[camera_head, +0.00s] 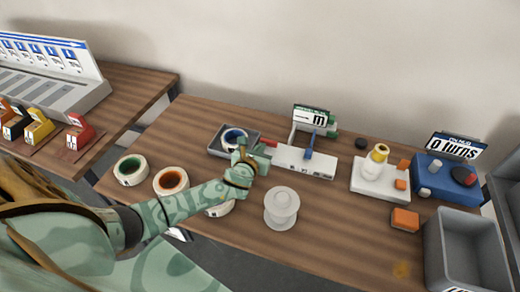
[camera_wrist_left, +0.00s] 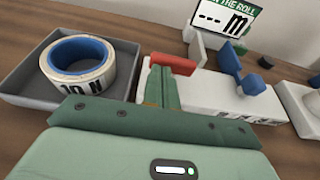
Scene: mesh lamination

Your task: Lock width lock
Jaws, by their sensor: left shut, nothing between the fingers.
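The width lock appears to be the red handle (camera_wrist_left: 173,64) at the left end of a white device (camera_head: 318,162); it also shows as a small red piece in the head view (camera_head: 268,143). My left gripper (camera_wrist_left: 162,88) is shut and empty, its fingertips close to the red handle. I cannot tell whether they touch it. In the head view my left gripper (camera_head: 248,160) is at the device's left end. A blue lever (camera_head: 309,146) stands on the device. My right gripper is not in view.
A grey tray (camera_head: 221,145) with a blue-cored roll (camera_head: 234,138) lies left of the gripper. A white spool (camera_head: 281,207) stands in front. Several rolls, a white block (camera_head: 380,181), an orange block (camera_head: 405,219) and a grey bin (camera_head: 440,215) stand around the table.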

